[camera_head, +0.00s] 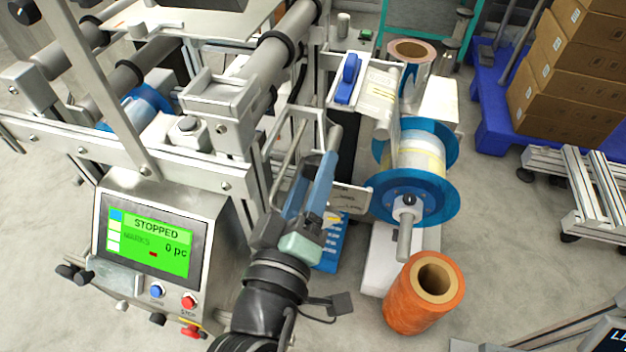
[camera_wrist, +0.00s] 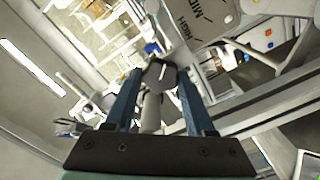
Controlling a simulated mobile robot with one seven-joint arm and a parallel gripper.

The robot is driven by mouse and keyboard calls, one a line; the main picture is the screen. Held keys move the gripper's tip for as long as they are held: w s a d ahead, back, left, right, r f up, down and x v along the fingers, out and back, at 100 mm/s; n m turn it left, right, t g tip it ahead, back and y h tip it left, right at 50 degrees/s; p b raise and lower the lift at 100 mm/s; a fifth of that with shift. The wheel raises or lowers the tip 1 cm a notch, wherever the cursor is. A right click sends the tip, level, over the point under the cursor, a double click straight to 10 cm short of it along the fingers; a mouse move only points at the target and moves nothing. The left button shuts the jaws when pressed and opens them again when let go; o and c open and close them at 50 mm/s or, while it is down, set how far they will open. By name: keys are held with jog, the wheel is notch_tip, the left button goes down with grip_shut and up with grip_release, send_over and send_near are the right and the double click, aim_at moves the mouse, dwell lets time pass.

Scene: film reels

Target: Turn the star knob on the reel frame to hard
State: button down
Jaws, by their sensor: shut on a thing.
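My gripper (camera_head: 318,180) reaches up into the reel frame, its blue fingers beside a pale label plate (camera_head: 350,198). The label plate (camera_wrist: 205,20) lies just beyond, with MID and HIGH readable. The word hard is not readable. The knob is hidden by the fingers in the head view.
A machine panel (camera_head: 150,240) reading STOPPED stands left of my arm. A blue-flanged reel (camera_head: 414,190) with a protruding shaft is close on the right. An orange roll (camera_head: 424,295) stands below it. Frame bars crowd the gripper; open floor lies right.

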jog(key=m+b, duration=0.3)
jog(key=m, duration=0.3)
jog(key=shift+f, duration=0.15)
jog(key=m+b, duration=0.7)
jog(key=m, duration=1.2)
jog(key=shift+d+m, duration=0.15)
jog(key=shift+m, duration=0.15)
jog(key=shift+c, duration=1.2)
grip_release()
jog(key=shift+s+r+p, duration=0.15)
jog(key=shift+r+p, duration=0.05)
jog(key=shift+p, duration=0.1)
